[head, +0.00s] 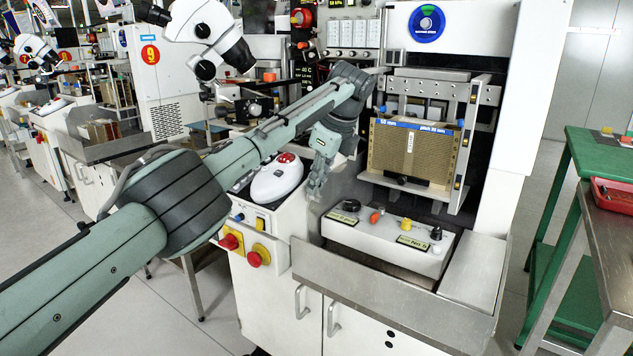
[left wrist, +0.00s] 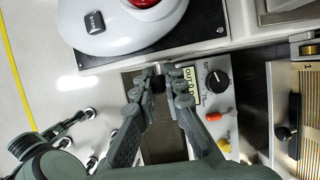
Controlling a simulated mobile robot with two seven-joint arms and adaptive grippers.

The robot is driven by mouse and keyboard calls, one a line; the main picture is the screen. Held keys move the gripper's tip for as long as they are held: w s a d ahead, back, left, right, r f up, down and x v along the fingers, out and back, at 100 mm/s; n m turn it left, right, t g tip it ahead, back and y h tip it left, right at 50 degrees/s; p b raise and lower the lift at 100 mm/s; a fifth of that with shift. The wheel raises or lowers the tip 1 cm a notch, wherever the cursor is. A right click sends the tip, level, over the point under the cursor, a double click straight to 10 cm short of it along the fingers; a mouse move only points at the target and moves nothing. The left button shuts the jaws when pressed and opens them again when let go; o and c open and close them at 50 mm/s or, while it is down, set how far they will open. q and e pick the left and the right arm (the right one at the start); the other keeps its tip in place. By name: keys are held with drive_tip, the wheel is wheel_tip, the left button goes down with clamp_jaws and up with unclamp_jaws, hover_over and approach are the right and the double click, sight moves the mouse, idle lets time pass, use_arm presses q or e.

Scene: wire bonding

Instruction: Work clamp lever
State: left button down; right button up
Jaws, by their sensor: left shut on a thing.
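My left gripper (head: 317,186) reaches in from the left and points down beside the left side of the white machine. In the left wrist view, its fingertips (left wrist: 165,75) are closed around a small dark piece (left wrist: 156,84), which seems to be the clamp lever; the fingers hide most of it. In the head view the gripper hides this piece. A white control box (head: 385,240) with a black dial, an orange knob and a yellow knob stands just right of the gripper. My right gripper is not in view.
A white rounded device (head: 277,178) with a red top sits close to the left of the gripper. A brown slotted magazine (head: 412,153) stands in the machine frame to the right. A steel tray ledge (head: 350,283) runs along the front. A green table (head: 600,165) stands at the right.

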use_arm(q)
drive_tip(key=shift+w, duration=0.1)
idle(0.3)
drive_tip(key=c, duration=1.6)
unclamp_jaws()
drive_tip(key=shift+w, duration=0.1)
drive_tip(key=shift+r, duration=0.15)
drive_tip(key=v, duration=1.1)
drive_tip(key=shift+d+r, duration=0.1)
drive_tip(key=shift+r, duration=0.25)
